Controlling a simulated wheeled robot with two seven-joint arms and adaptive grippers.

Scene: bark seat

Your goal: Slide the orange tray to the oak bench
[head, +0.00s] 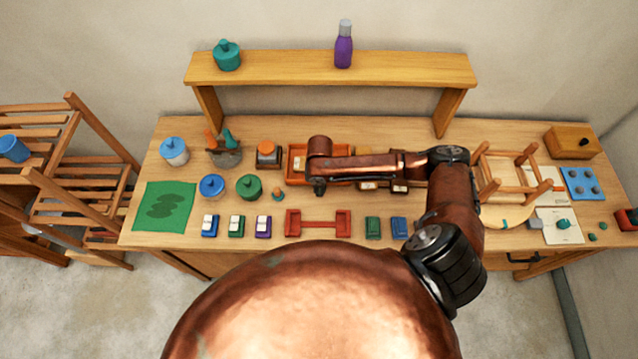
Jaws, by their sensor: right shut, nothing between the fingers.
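An orange tray (288,166) lies on the worktop left of centre, partly hidden under my right forearm. Its left rim and part of its back edge show, with a small item inside at the left. My right gripper (319,188) is over the tray's front part, pointing down, shut and empty. Whether it touches the tray cannot be told. A long oak-coloured bench (290,72) stands at the back of the worktop, though a second wooden piece could also be meant. My left gripper is out of view.
On the bench stand a teal pot (227,56) and a purple bottle (344,46). A red rack (318,223) and several small coloured blocks lie in front of the tray. An upturned stool (507,172) stands at right. Small boxes (368,185) sit below my forearm.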

